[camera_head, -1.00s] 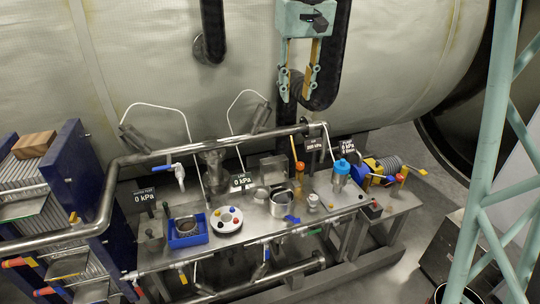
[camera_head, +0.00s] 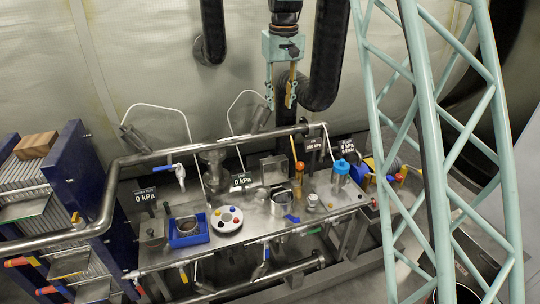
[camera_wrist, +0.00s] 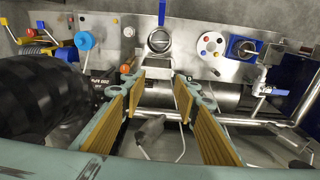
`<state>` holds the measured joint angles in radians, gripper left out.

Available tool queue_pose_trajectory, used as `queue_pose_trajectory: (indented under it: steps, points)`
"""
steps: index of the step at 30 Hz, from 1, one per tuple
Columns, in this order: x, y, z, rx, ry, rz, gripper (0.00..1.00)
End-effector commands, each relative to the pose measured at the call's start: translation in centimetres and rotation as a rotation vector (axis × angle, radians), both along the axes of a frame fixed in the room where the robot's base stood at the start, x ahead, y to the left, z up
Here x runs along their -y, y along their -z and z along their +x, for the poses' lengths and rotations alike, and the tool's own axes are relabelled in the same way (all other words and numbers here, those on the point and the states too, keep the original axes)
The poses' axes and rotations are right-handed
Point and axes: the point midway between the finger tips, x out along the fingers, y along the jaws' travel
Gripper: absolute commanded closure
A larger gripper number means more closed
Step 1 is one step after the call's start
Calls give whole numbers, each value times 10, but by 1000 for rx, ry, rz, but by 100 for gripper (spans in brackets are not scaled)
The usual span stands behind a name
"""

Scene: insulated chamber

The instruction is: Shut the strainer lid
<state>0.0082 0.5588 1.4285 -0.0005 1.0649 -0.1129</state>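The strainer (camera_head: 281,203) is a round metal pot on the steel bench, right of the white disc. A grey upright plate (camera_head: 273,168) stands behind it; I cannot tell for sure that this is its lid, raised. In the wrist view the strainer's round opening (camera_wrist: 159,41) shows uncovered at top centre, with a flat grey plate (camera_wrist: 156,66) on its near side. My gripper (camera_head: 280,105) hangs in the air above and behind the bench, apart from the strainer. In the wrist view my gripper (camera_wrist: 159,80) has its yellow-padded fingers spread, with nothing between them.
A long steel pipe (camera_head: 235,144) runs along the back of the bench, between my gripper and the strainer.

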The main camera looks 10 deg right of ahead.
Motion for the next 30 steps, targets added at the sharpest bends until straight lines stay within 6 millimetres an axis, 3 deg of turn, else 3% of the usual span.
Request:
queue_pose_trajectory:
  steps: [15,30]
  points:
    - [1,79,73,-40,-16,-1,72]
    - [3,165,127,-78,-31,-1,72]
